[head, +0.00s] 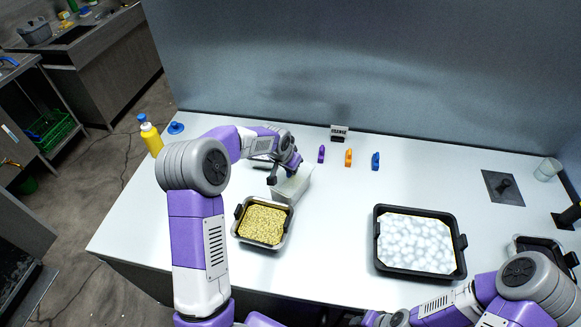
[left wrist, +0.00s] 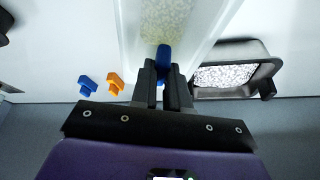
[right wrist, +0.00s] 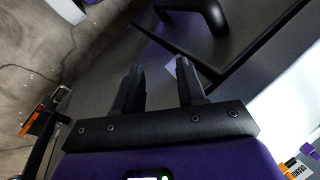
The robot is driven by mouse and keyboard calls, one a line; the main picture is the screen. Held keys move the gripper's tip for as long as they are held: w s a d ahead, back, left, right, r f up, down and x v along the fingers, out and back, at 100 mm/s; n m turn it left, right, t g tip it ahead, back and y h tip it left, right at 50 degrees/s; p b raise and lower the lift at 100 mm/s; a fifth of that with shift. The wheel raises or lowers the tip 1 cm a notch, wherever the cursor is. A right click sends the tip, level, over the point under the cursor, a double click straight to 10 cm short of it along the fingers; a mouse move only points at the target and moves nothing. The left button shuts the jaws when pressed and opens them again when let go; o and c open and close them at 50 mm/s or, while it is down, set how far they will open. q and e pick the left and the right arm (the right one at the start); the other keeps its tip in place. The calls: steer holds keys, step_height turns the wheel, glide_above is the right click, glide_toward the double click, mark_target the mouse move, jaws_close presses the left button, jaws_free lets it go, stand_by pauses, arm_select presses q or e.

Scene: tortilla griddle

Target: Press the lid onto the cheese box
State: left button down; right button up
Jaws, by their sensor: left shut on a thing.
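The cheese box (head: 291,186) is a translucent white container on the table, left of centre. It also shows in the left wrist view (left wrist: 205,30), with pale yellow grains visible through it. My left gripper (left wrist: 163,72) is shut on a small blue piece (left wrist: 164,56) that lies over the box, seemingly the lid's handle. The lid's edges are hard to make out, and I cannot tell whether it sits flush. In the head view, my left wrist partly covers the box. My right gripper (right wrist: 161,68) is open and empty, near dark edges and a black handle.
A tray of yellow grains (head: 262,224) stands in front of the box. A second tray (left wrist: 265,68) is behind it. Purple (head: 321,154), orange (head: 348,157) and blue (head: 375,161) clips stand right of the box. A large black-rimmed tray (head: 459,255) is farther right.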

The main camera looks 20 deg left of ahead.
arm_select(q)
steer(key=shift+s+f+b, duration=0.1)
steer(key=shift+f+b, duration=0.15)
steer(key=shift+b, duration=0.05)
stand_by(0.9)
steer(key=shift+f, duration=0.15)
stand_by(0.7)
steer(key=shift+w+f, duration=0.25)
steer(key=shift+w, duration=0.15)
steer(key=shift+s+b, duration=0.2)
steer(key=shift+b, duration=0.1)
steer(key=c, duration=1)
jaws_free()
steer(key=shift+c, duration=0.2)
